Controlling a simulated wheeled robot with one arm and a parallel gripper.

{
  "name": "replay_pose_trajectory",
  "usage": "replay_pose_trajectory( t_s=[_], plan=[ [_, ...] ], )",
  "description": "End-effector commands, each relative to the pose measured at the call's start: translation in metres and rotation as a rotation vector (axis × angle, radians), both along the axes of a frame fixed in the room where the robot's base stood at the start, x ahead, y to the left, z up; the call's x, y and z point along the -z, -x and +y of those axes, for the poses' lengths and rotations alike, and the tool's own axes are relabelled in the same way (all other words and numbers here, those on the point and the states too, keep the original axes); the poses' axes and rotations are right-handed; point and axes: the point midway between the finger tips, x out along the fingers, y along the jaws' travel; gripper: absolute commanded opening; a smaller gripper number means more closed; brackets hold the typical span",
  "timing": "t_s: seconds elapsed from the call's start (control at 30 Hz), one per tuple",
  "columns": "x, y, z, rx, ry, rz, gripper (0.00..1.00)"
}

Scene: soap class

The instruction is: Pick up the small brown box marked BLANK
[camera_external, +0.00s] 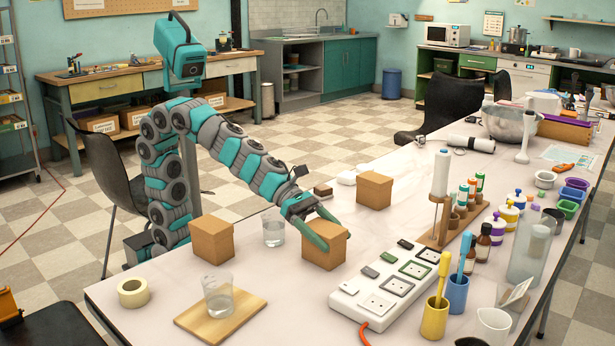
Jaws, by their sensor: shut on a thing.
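Three small brown boxes stand on the long table. My gripper (322,233) comes down from the upper left and is shut on the middle brown box (325,252), its green fingers at the box's top. That box looks upright; I cannot tell whether it touches the table. A second brown box (213,240) stands to the left, and a third brown box (374,190) stands farther back to the right. No marking can be read on any of them, so I cannot tell which is marked BLANK.
A glass beaker (273,231) stands just left of the held box. A white switch panel (385,283) lies to its right. A wooden board (248,306) with another beaker (218,295) and a tape roll (133,292) are at the front left. A wooden rack (447,226) stands right.

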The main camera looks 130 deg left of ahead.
Motion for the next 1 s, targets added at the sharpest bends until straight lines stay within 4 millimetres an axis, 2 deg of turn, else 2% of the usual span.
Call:
replay_pose_trajectory(
  t_s=[0.03, 0.1, 0.47, 0.57, 0.7, 1.0],
  plan=[
    [0.0, 0.0, 0.0, 0.0, 0.0, 0.0, 0.21],
    [0.0, 0.0, 0.0, 0.0, 0.0, 0.0, 0.14],
    [-0.005, 0.0, -0.001, 0.001, 0.0, 0.0, 0.14],
    [-0.013, 0.0, -0.001, 0.001, 0.002, -0.001, 0.14],
    [-0.035, 0.0, -0.001, 0.001, 0.003, -0.002, 0.14],
    [-0.053, -0.001, -0.001, -0.002, 0.004, -0.016, 0.14]
  ],
)
